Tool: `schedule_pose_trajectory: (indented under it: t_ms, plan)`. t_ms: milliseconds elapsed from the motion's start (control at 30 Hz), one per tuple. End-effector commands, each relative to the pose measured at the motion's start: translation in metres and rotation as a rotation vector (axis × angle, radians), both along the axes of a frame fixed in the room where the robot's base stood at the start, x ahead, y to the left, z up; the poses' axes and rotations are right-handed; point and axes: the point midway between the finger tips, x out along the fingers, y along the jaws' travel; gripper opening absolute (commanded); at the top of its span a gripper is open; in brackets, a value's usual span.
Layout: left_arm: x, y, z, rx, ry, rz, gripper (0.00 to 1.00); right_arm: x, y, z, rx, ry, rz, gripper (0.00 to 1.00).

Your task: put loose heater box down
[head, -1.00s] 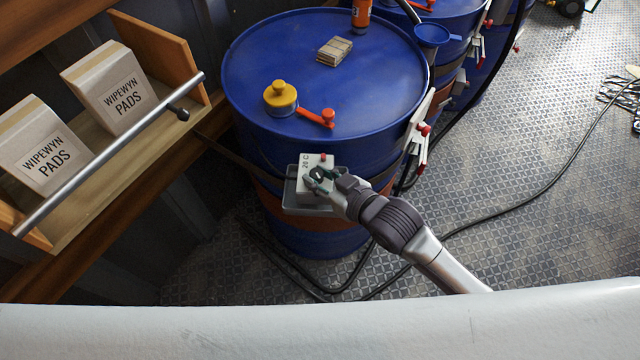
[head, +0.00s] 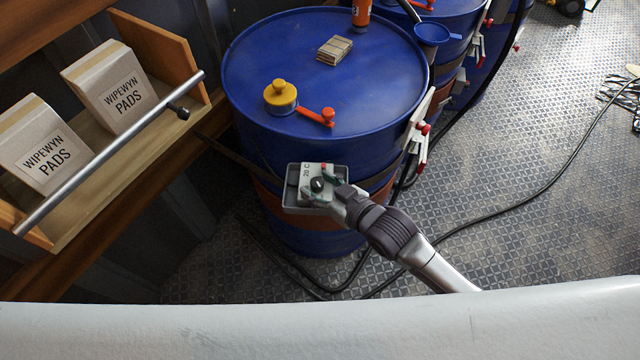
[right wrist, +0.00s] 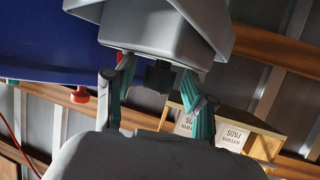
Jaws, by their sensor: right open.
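Whether a finger touches the box is unclear. My left gripper is out of view.
The drum top holds a yellow cap (head: 280,97), a red-orange lever (head: 316,116) and a small tan stack (head: 334,50). A shelf with a metal rail (head: 110,150) holds two cartons at left.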

Motion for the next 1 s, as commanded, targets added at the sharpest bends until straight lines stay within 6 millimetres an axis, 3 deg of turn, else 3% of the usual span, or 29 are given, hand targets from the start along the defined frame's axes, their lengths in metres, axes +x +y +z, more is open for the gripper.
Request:
schedule_pose_trajectory:
  t_ms: [167, 700, 1000]
  plan:
    - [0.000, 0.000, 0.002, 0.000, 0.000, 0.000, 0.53, -0.001, -0.001, 0.004, 0.000, 0.000, 0.000, 0.55]
    - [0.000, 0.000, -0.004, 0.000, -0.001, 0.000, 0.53, -0.073, -0.060, 0.040, -0.002, 0.002, -0.001, 0.55]
    - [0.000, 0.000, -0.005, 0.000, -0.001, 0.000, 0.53, -0.086, -0.070, 0.049, 0.000, 0.000, -0.001, 0.55]
